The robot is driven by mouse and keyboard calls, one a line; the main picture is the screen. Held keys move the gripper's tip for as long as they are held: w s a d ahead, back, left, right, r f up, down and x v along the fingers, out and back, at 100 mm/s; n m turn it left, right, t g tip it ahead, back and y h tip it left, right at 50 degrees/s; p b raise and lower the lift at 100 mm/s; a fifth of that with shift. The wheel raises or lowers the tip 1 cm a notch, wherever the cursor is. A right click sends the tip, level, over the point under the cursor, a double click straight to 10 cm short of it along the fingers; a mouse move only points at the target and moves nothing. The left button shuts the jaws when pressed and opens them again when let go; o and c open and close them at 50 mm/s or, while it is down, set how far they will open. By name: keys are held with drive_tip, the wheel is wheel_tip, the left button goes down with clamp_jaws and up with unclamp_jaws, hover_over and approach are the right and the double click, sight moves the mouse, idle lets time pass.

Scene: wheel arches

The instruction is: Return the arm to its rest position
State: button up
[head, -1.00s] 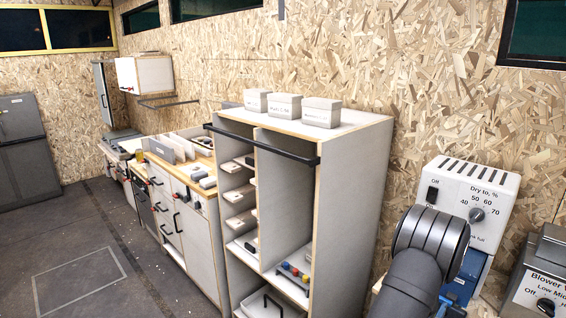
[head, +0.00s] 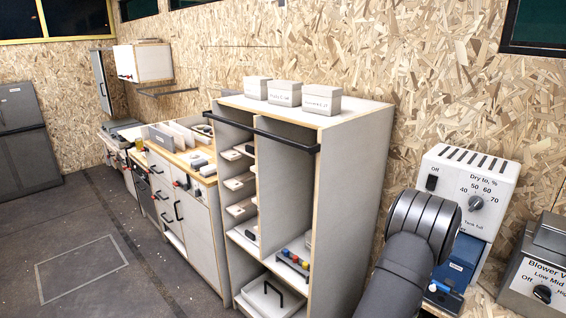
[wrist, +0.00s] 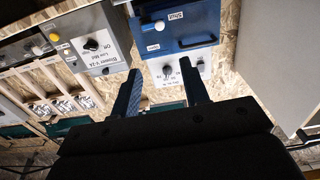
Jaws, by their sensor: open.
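My gripper (wrist: 160,92) shows in the wrist view with its two blue-grey fingers spread apart and nothing between them. Beyond the fingertips is a white panel with a dark knob, below a blue box (wrist: 180,25) with a dark handle. In the head view a dark, thick link of my arm stands at the lower right, in front of the white dryer unit (head: 465,190) with its knob and switch. The gripper itself does not show in the head view.
A tall grey shelf cabinet (head: 345,200) with a black rail stands left of my arm, with several small boxes on top. A grey blower control box (head: 540,270) is at the right edge. A drawer counter (head: 180,205) runs along the wall. Open floor (head: 60,230) lies at the left.

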drive_tip(key=w+d+r+n+t+y, duration=0.1)
drive_tip(key=w+d+n+t, duration=0.3)
drive_tip(key=w+n, duration=0.3)
drive_tip(key=shift+w+d+r+n+t, duration=0.25)
drive_tip(key=shift+d+n+t, duration=0.15)
drive_tip(key=shift+n, duration=1.2)
